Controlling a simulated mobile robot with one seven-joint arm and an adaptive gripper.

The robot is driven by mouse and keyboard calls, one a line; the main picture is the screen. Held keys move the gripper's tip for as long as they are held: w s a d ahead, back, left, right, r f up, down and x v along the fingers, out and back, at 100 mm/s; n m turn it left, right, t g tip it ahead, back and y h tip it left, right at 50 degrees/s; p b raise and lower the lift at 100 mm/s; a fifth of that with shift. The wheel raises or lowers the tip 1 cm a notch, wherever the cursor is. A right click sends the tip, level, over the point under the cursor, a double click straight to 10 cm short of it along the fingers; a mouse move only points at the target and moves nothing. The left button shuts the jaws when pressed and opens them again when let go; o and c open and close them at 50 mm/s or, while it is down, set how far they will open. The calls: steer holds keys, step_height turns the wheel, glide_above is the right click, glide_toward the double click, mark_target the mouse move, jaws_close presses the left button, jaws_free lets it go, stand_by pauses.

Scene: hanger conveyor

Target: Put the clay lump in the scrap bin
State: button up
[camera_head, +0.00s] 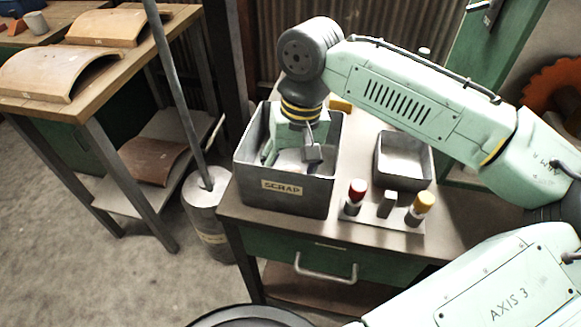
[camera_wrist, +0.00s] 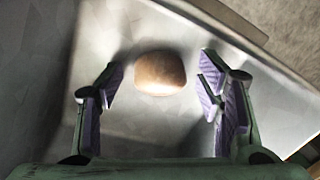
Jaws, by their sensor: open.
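The scrap bin (camera_head: 285,193) is a dark grey open box with a "SCRAP" label, at the left end of the workbench. My gripper (camera_head: 292,157) reaches down inside it, its fingers partly hidden by the bin's front wall. In the wrist view my gripper (camera_wrist: 165,100) is open, with purple-padded fingers wide apart. The clay lump (camera_wrist: 160,72) is a tan, rounded block on the bin's metal floor, between and just beyond the fingertips, touching neither. In the head view the lump is hidden.
A smaller grey tray (camera_head: 403,160) stands right of the bin. A rack (camera_head: 385,215) with red- and yellow-capped items sits in front of it. A pole in a round weighted base (camera_head: 207,205) stands left of the bench. A wooden table (camera_head: 95,75) with curved panels is further left.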

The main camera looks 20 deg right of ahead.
steer(key=shift+r, duration=0.15)
step_height(320, 180, up, 12)
steer(key=d, duration=0.1)
steer(key=shift+d+b, duration=0.2)
steer(key=shift+b, duration=0.15)
steer(key=shift+s+a, duration=0.1)
steer(key=shift+s, duration=0.1)
